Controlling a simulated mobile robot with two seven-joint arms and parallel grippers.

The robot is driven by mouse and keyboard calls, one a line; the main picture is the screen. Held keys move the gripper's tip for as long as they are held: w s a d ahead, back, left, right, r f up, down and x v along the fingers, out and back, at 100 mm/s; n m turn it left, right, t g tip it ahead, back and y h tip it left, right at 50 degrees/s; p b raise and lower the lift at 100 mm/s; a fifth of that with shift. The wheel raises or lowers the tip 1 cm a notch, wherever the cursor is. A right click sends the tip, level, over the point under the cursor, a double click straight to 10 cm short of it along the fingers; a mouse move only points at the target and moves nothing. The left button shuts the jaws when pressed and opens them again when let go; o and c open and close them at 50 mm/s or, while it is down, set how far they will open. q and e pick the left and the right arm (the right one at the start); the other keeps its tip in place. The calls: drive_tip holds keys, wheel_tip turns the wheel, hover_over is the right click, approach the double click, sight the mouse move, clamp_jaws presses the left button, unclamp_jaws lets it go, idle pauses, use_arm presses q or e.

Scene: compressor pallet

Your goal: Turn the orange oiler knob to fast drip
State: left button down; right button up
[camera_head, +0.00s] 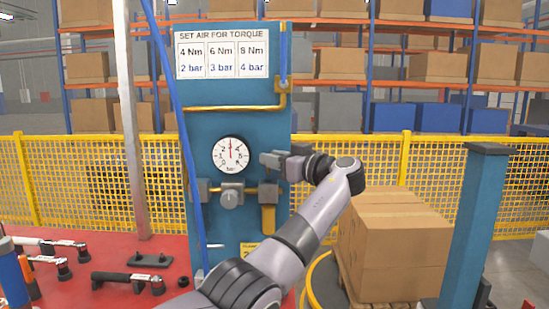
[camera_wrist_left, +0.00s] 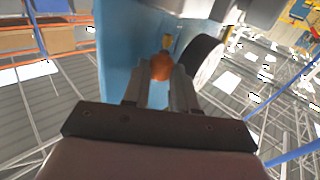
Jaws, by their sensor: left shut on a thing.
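The orange oiler knob (camera_wrist_left: 160,67) shows in the left wrist view at the tips of my left gripper (camera_wrist_left: 158,80), in front of the blue panel. The two fingers are shut on it, one on each side. In the head view my left gripper (camera_head: 268,159) reaches the right part of the blue panel (camera_head: 215,122), just right of the pressure gauge (camera_head: 231,155), and the knob is hidden behind it. Any fast or slow drip marking is not readable. My right gripper is not in view.
Below the gauge are a grey regulator (camera_head: 231,194) and yellow pipes. A blue hose (camera_head: 178,110) hangs across the panel's left side. Tools lie on the red table (camera_head: 75,285). A cardboard box (camera_head: 405,250) and a blue post (camera_head: 475,230) stand to the right.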

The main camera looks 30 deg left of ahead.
use_arm(q)
drive_tip(key=shift+g, duration=0.3)
idle(0.4)
drive_tip(key=c, duration=1.2)
unclamp_jaws()
drive_tip(key=shift+o, duration=0.2)
drive_tip(key=shift+s+f+m+t+h+b, duration=0.15)
drive_tip(key=shift+m+t+b, duration=0.2)
drive_tip(key=shift+t, duration=0.4)
drive_tip(key=shift+r+m+t+h+b, duration=0.1)
drive_tip(key=shift+m+t+h+b, duration=0.1)
drive_tip(key=shift+m+t, duration=0.4)
drive_tip(key=shift+s+a+m+t+h, duration=0.1)
drive_tip(key=shift+m+t+h, duration=0.25)
drive_tip(key=shift+t, duration=0.4)
drive_tip(key=shift+s+a+m+t+h, duration=0.1)
drive_tip(key=shift+m+t+h, duration=0.1)
drive_tip(key=shift+m+t, duration=0.35)
drive_tip(key=s+d+m+t+h+p, duration=0.2)
drive_tip(key=s+m+t+h, duration=0.5)
drive_tip(key=t+h, duration=0.1)
drive_tip(key=shift+s, duration=0.25)
